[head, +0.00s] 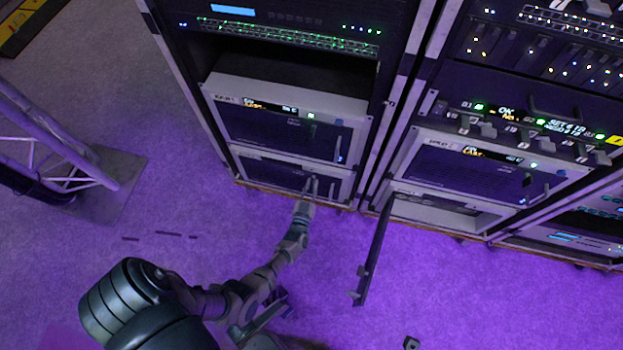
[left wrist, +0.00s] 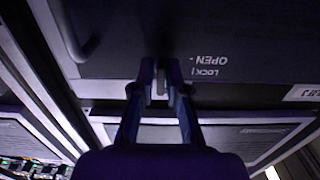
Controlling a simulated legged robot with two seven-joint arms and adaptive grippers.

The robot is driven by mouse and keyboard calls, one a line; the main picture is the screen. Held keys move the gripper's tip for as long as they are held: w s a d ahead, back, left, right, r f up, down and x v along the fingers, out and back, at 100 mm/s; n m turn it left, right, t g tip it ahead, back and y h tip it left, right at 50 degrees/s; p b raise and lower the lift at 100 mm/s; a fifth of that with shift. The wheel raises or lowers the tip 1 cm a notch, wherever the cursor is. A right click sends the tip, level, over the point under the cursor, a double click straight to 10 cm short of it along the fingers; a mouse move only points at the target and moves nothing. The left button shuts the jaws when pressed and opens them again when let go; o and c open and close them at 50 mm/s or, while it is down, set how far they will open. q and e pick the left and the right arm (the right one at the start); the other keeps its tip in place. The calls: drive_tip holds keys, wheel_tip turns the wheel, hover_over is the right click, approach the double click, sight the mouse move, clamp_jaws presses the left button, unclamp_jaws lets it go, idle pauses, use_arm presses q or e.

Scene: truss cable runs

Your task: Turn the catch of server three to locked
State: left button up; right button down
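My left gripper (head: 311,188) reaches the lowest server (head: 270,174) of the left rack, near the right end of its front. In the left wrist view, my left gripper (left wrist: 161,76) has its fingertips close together on both sides of a small grey catch (left wrist: 161,82), apparently shut on it. The catch seems to run upright in the picture, in line with the stroke beside LOCK. The OPEN and LOCK marks (left wrist: 209,66) appear upside down beside it. The server's number is too small to read. My right gripper is out of view.
Another server (head: 285,128) with a lit display sits above. In the right rack, a dark panel (head: 375,255) swings out over the floor, beside an open bay (head: 435,213). A truss (head: 60,150) stands at left. The purple floor between is mostly clear.

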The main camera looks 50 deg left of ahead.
use_arm(q)
drive_tip(key=shift+o, duration=1)
drive_tip(key=shift+f, duration=0.1)
drive_tip(key=shift+r, duration=0.2)
drive_tip(key=v, duration=1.2)
drive_tip(key=shift+f, duration=0.2)
drive_tip(key=shift+w, duration=0.1)
